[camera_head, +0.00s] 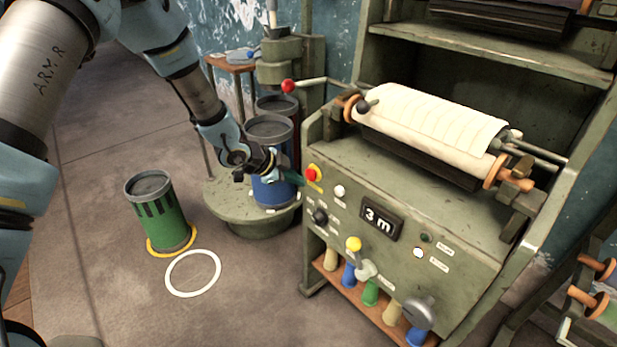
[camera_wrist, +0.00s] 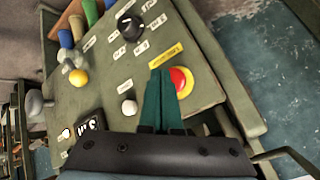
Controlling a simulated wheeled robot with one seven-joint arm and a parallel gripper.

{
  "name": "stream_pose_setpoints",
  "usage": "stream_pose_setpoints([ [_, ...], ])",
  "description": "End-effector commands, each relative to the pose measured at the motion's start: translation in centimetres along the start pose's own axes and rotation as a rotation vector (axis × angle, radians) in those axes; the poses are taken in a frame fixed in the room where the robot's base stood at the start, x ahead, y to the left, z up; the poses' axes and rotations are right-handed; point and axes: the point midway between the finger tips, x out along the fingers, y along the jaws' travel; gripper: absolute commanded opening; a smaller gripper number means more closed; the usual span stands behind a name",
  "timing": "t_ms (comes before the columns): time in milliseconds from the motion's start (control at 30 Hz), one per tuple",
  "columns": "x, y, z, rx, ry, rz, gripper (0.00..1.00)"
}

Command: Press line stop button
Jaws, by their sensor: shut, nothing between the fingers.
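The line stop button is a red button (camera_head: 312,174) on a yellow base at the upper left corner of the green machine's front panel (camera_head: 335,215). In the wrist view the red button (camera_wrist: 180,82) shows just right of my fingertips, under a yellow label (camera_wrist: 166,54). My gripper (camera_head: 300,181) is shut and empty, just left of the button in the head view. In the wrist view my gripper's teal fingers (camera_wrist: 161,72) lie together and cover the button's left edge. I cannot tell whether they touch it.
A blue drum (camera_head: 272,192) stands behind my gripper. A green drum (camera_head: 158,215) stands on the floor at left.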

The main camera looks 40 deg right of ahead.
Motion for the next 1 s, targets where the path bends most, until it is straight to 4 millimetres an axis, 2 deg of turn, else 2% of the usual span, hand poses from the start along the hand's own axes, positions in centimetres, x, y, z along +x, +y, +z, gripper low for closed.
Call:
stream_pose_setpoints([
  [267, -0.1, 0.1, 0.1, 0.000, -0.001, 0.001, 0.00],
  [700, -2.9, 2.1, 2.2, -0.001, -0.001, 0.001, 0.00],
  [1000, -3.5, 2.6, 2.5, 0.000, 0.000, 0.001, 0.00],
])
